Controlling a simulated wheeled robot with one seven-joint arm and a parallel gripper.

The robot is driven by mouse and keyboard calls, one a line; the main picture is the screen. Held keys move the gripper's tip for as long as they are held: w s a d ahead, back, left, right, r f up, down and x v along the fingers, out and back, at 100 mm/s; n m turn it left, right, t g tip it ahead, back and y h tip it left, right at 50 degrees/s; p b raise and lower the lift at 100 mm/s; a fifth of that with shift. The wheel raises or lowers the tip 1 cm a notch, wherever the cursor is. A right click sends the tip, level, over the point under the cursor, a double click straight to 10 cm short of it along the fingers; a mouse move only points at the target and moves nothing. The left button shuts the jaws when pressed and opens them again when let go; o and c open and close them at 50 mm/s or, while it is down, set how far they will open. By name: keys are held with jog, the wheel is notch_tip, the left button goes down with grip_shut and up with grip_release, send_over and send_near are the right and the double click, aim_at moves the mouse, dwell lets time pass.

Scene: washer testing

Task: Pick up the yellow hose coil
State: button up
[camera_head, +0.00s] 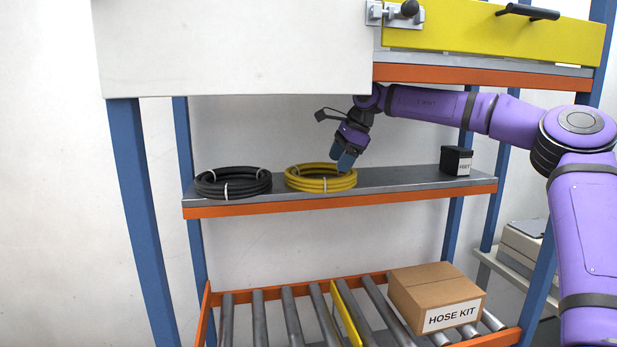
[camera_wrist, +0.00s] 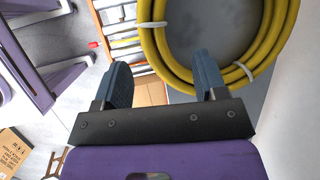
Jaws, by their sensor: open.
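The yellow hose coil (camera_head: 320,178) lies flat on the middle shelf of the rack, with white ties around it. My gripper (camera_head: 346,160) is pointed down at the coil's right rear side. In the wrist view the coil (camera_wrist: 182,70) fills the upper right, and my gripper (camera_wrist: 162,82) has its two blue fingers spread apart. The right finger overlaps the coil's band in the picture, and the left finger is outside the ring. Nothing is held between the fingers. Whether a finger touches the hose cannot be told.
A black hose coil (camera_head: 233,183) lies just left of the yellow one. A small black box (camera_head: 456,161) stands at the shelf's right end. Below, a cardboard box labelled HOSE KIT (camera_head: 437,297) sits on rollers (camera_head: 293,318). A white panel (camera_head: 235,50) overhangs above. The shelf (camera_head: 400,181) is bare between coil and black box.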

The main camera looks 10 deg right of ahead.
aim_at(329, 181)
jog(key=shift+s+x, duration=0.1)
jog(key=shift+x, duration=1.75)
jog(key=shift+s+x, duration=0.15)
jog(key=shift+x, duration=1.75)
jog(key=shift+a, duration=0.1)
grip_shut()
